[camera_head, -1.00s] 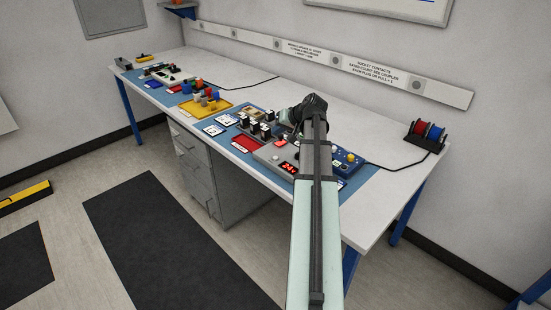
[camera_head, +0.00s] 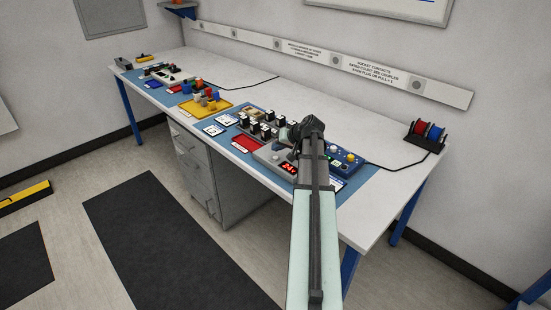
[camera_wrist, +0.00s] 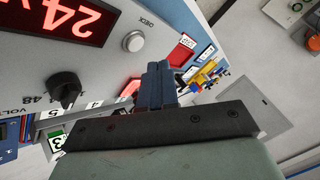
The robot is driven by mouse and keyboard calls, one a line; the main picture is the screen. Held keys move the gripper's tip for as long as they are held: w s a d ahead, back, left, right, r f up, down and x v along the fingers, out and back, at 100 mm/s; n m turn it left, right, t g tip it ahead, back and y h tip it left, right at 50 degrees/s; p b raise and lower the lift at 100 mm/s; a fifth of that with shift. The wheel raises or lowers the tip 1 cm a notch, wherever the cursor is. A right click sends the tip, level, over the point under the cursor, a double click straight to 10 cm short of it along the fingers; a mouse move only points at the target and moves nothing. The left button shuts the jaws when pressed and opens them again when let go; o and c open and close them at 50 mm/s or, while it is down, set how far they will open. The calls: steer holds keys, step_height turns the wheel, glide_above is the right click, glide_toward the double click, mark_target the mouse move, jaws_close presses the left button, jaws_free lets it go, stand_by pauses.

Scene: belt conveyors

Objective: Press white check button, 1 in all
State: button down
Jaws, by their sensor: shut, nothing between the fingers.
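The white check button (camera_wrist: 133,41) is a small round button on the grey power unit (camera_wrist: 110,65) in the wrist view, beside the printed word CHECK. The red 24 V display (camera_wrist: 65,20) is to its left. My gripper (camera_wrist: 160,68) is shut and empty, its blue fingertips to the right of the button and a little lower in the picture, apart from it. In the head view my arm hides the gripper and part of the unit; the lit red display (camera_head: 289,168) shows beside the arm.
A black voltage knob (camera_wrist: 64,90) stands on the unit near the button. A red tray (camera_head: 247,143), black-topped blocks and a yellow tray (camera_head: 208,106) lie along the bench to the left. A blue box with knobs (camera_head: 345,160) is right of my arm.

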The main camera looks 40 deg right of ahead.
mark_target(278, 158)
steer(key=shift+f, duration=0.65)
steer(key=shift+f, duration=0.15)
stand_by(1.6)
steer(key=shift+f, duration=0.3)
steer(key=shift+f, duration=0.35)
stand_by(0.8)
steer(key=shift+r, duration=0.8)
steer(key=shift+r, duration=0.15)
steer(key=shift+r, duration=2.35)
